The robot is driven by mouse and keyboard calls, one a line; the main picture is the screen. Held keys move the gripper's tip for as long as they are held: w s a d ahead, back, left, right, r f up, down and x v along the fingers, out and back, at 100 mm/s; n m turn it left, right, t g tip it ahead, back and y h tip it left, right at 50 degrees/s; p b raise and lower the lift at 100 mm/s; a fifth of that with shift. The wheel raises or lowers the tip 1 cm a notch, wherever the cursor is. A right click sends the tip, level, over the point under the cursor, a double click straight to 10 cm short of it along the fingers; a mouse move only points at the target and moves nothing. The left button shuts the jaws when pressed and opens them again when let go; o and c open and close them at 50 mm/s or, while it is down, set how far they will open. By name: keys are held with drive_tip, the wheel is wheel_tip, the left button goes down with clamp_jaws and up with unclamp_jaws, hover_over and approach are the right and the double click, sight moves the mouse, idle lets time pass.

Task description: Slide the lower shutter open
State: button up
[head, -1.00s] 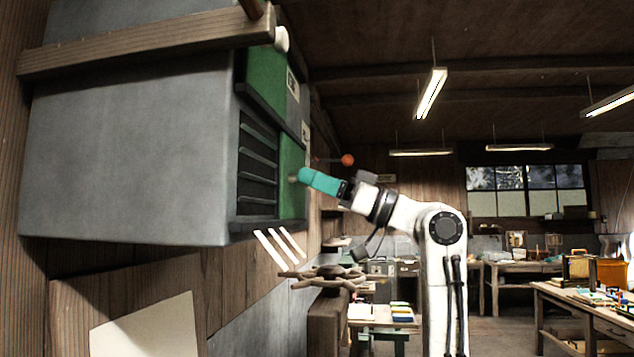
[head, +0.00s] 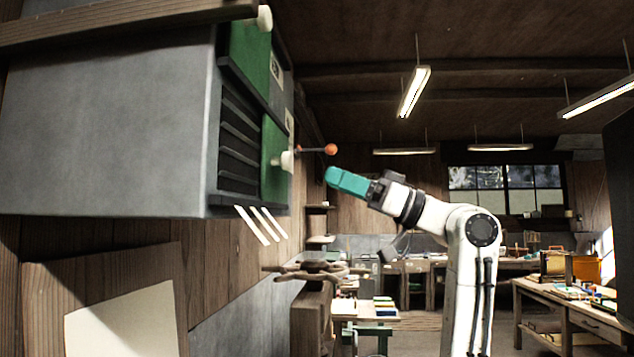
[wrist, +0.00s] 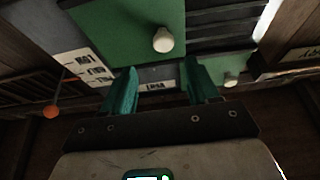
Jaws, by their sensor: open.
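The lower shutter (head: 273,148) is a green panel on the front of the grey cabinet (head: 120,125), with a white round knob (head: 287,161). Dark slats (head: 239,140) show beside it. Another green shutter (head: 250,45) with a white knob is above. My gripper (head: 328,176) has teal fingers and is to the right of the lower knob, apart from it. In the wrist view its fingers (wrist: 161,70) are spread with nothing between them. A large green panel with a white knob (wrist: 163,40) shows beyond them, apparently the lower shutter.
An orange ball on a thin rod (head: 331,149) sticks out from the cabinet close above my gripper; it also shows in the wrist view (wrist: 50,111). A wooden beam (head: 120,22) crosses the cabinet's top.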

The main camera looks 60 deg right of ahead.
drive_tip(key=v, duration=0.2)
drive_tip(key=shift+s+d+f, duration=0.1)
drive_tip(key=shift+s, duration=0.3)
idle(0.5)
